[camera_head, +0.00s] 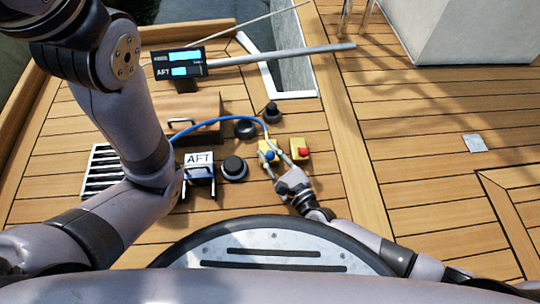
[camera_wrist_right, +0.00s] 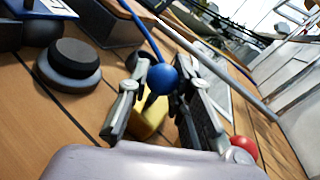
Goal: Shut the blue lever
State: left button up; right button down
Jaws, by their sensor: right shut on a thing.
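The blue lever has a round blue knob (camera_head: 269,155) on a small yellow base on the wooden deck, left of the red-knobbed one. My right gripper (camera_head: 278,166) reaches it from the lower right. In the right wrist view the blue knob (camera_wrist_right: 164,78) sits between the tips of my right gripper (camera_wrist_right: 161,88), which is shut on it. The yellow base (camera_wrist_right: 148,118) shows below, partly hidden by the fingers. The lever's exact angle cannot be told. My left arm crosses the left side of the head view, but its gripper is not clearly visible.
A red knob (camera_head: 303,150) on another yellow base stands close on the right. A blue rope (camera_head: 225,121) arcs behind. Deck to the right is mostly clear.

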jog(key=shift+s+f, duration=0.1)
jog(key=shift+f, duration=0.05)
jog(key=c, duration=1.6)
grip_release()
jog(key=shift+o, duration=0.2)
